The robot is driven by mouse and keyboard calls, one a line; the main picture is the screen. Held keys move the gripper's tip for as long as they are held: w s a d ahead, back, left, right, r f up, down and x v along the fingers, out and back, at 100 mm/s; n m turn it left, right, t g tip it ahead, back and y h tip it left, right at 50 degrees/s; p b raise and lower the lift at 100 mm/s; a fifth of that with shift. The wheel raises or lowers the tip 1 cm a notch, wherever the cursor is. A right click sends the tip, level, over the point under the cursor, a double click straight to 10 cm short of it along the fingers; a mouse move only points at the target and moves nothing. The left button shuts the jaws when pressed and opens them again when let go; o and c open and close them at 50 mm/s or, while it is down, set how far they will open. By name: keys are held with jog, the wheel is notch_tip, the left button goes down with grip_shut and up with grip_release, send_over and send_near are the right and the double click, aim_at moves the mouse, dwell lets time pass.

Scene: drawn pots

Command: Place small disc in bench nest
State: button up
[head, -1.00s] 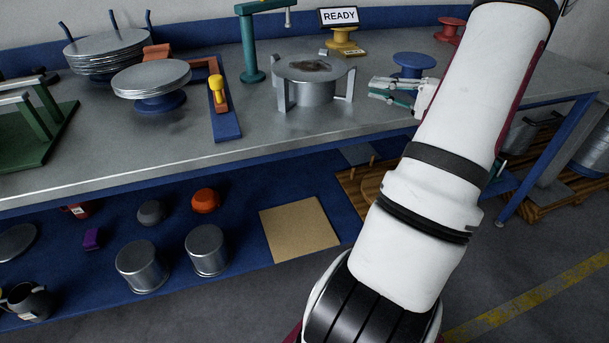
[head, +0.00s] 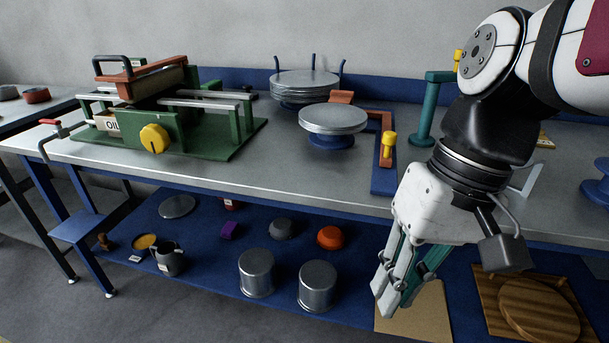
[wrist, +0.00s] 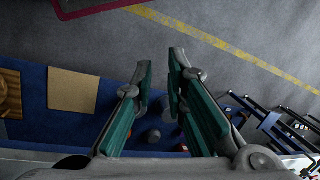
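A stack of smaller silver discs (head: 333,118) sits on a blue round stand on the bench, left of my arm in the head view. A stack of wider silver discs (head: 305,82) lies behind it between blue posts. My gripper (head: 390,298) hangs in front of the bench edge, below the benchtop, pointing down. In the wrist view my gripper (wrist: 161,60) has its fingers apart with nothing between them. I cannot tell which fixture is the bench nest; the round metal holder with upright brackets is mostly hidden behind my arm.
A green press (head: 165,115) with a yellow knob stands at the bench's left. A yellow-handled tool (head: 388,145) lies right of the discs. Metal pots (head: 256,272), an orange bowl (head: 330,237) and a tan board (head: 415,318) are on the lower shelf. The front bench strip is clear.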

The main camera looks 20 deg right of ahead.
jog(key=s+h, duration=0.1)
jog(key=s+n+t+h, duration=0.1)
jog(key=s+d+f+n+h, duration=0.1)
jog(key=shift+s+d+t, duration=0.1)
jog(key=shift+s+t, duration=0.05)
jog(key=shift+t, duration=0.15)
dwell(0.5)
notch_tip(320, 180, up, 15)
jog(key=t+p, duration=0.2)
jog(key=p, duration=1.1)
jog(key=shift+r+t+p, duration=0.15)
jog(key=shift+t+p, duration=0.2)
jog(key=shift+t, duration=0.05)
jog(key=shift+d, duration=0.1)
